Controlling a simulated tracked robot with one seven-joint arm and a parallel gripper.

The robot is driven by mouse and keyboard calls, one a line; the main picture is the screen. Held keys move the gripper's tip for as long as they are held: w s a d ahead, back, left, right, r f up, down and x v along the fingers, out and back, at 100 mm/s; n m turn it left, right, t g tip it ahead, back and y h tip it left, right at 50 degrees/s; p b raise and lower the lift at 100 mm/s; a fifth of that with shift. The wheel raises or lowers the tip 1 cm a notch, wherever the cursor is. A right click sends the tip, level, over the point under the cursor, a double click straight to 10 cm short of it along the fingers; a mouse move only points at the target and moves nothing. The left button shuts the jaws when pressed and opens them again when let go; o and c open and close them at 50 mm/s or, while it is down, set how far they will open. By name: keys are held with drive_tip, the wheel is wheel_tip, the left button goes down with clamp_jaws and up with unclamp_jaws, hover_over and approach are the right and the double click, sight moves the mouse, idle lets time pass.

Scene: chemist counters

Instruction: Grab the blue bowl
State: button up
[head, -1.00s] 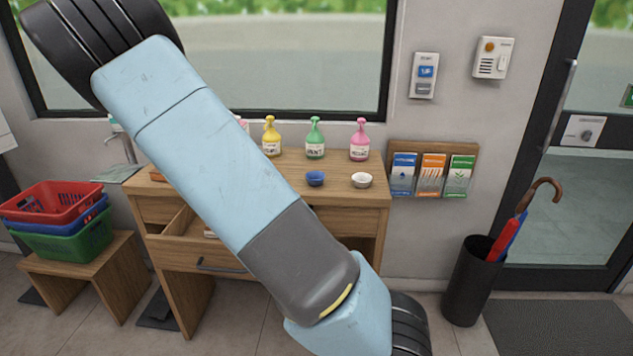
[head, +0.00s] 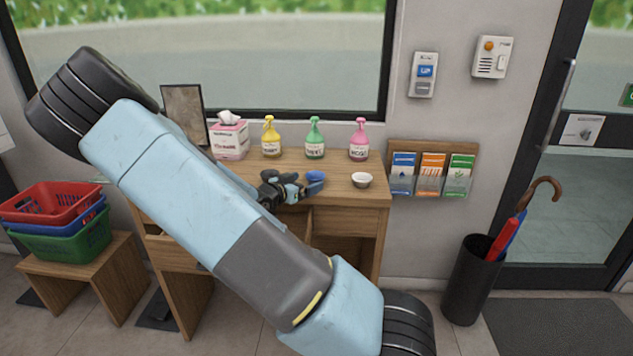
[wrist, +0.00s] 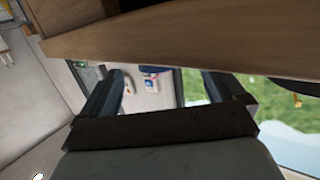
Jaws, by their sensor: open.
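The blue bowl (head: 315,177) sits on the wooden desk (head: 345,197), left of a white bowl (head: 362,180). My gripper (head: 303,187) is at the blue bowl's left in the head view, with its tip overlapping the bowl's near-left side. I cannot tell whether they touch.
Yellow (head: 271,138), green (head: 314,138) and pink (head: 359,140) bottles and a tissue box (head: 229,138) stand along the desk's back. A desk drawer stands open below my arm. In the wrist view a wooden edge (wrist: 180,45) crosses close above the fingers.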

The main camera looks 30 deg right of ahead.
sight(320, 174)
drive_tip(key=shift+r+x, duration=0.15)
drive_tip(key=shift+x, duration=1.35)
drive_tip(key=shift+r+x, duration=0.15)
drive_tip(key=shift+x, duration=1.35)
drive_tip(key=shift+c, duration=0.3)
drive_tip(key=c, duration=1)
